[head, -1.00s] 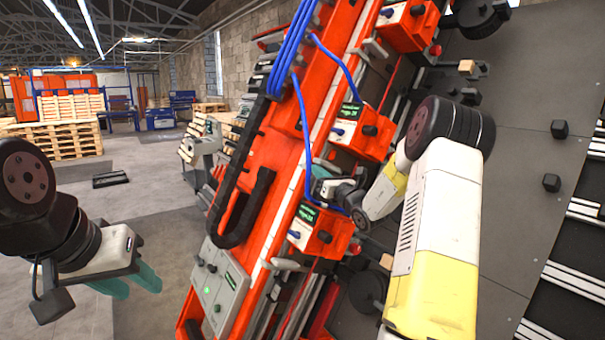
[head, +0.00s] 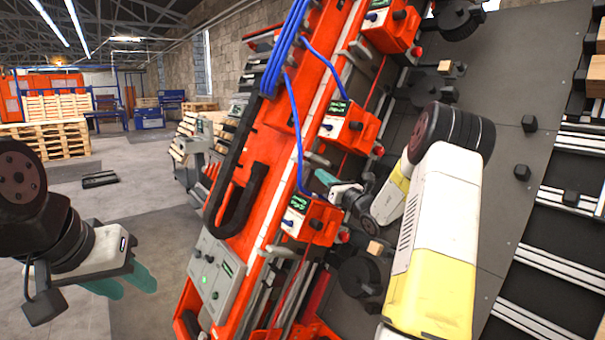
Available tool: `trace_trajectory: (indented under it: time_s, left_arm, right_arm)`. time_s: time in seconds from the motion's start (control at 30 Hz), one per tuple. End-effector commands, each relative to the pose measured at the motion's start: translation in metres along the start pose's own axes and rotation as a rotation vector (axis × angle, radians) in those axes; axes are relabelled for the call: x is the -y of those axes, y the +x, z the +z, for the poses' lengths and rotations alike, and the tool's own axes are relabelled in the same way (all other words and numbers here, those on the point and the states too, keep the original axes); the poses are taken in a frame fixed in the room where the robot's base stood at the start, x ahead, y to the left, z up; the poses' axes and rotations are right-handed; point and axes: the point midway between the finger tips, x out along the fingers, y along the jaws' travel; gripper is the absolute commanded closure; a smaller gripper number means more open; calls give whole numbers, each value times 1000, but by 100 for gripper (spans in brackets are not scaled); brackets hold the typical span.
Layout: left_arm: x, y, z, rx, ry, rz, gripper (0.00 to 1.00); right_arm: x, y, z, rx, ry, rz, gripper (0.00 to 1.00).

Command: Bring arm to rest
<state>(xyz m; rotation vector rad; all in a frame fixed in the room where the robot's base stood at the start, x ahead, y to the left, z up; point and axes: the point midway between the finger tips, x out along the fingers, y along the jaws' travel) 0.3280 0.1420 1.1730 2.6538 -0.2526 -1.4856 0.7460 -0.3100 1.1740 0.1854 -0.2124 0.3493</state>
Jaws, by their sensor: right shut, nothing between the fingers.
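My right gripper (head: 325,177) is in the middle of the head view, beside the orange-red gantry frame (head: 262,150). Its teal fingers are shut with nothing between them. They are just above the lowest red box (head: 312,218) with a green display; whether they touch it I cannot tell. My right arm's white and yellow links hide part of the dark panel behind. My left gripper (head: 128,285) hangs at the lower left over the grey floor, apart from the gantry. Its teal fingers hold nothing that I can see, and their gap is unclear.
More red boxes with blue cables (head: 347,126) line the frame above. A grey control box (head: 215,278) is at its lower end. A dark panel (head: 500,120) with black knobs stands at the right. Stacked pallets (head: 48,140) stand far left. The floor between is mostly open.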

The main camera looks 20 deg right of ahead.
Motion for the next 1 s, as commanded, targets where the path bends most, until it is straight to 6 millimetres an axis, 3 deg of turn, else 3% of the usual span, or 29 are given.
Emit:
trace_trajectory:
  time_s: [0.43, 0.57, 0.67, 0.77, 0.87, 0.9, 1.0]
  left_arm:
    - [0, 0, 0, 0, 0, 0, 61]
    - [0, 0, 0, 0, 0, 0, 61]
    - [0, 0, 0, 0, 0, 0, 61]
    - [0, 0, 0, 0, 0, 0, 61]
    - [0, 0, 0, 0, 0, 0, 61]
    - [0, 0, 0, 0, 0, 0, 61]
    - [0, 0, 0, 0, 0, 0, 61]
  right_arm:
    - [1, -2, -2, -4, 0, 4, 100]
    - [-26, 2, 5, -28, -48, 69, 100]
    - [-79, 5, 14, -81, -154, 202, 100]
    - [-153, -4, 23, -152, -319, 394, 100]
    - [-226, -30, 26, -224, -528, 608, 100]
    - [-252, -46, 26, -251, -623, 696, 100]
    - [-308, -94, 23, -309, -880, 918, 100]
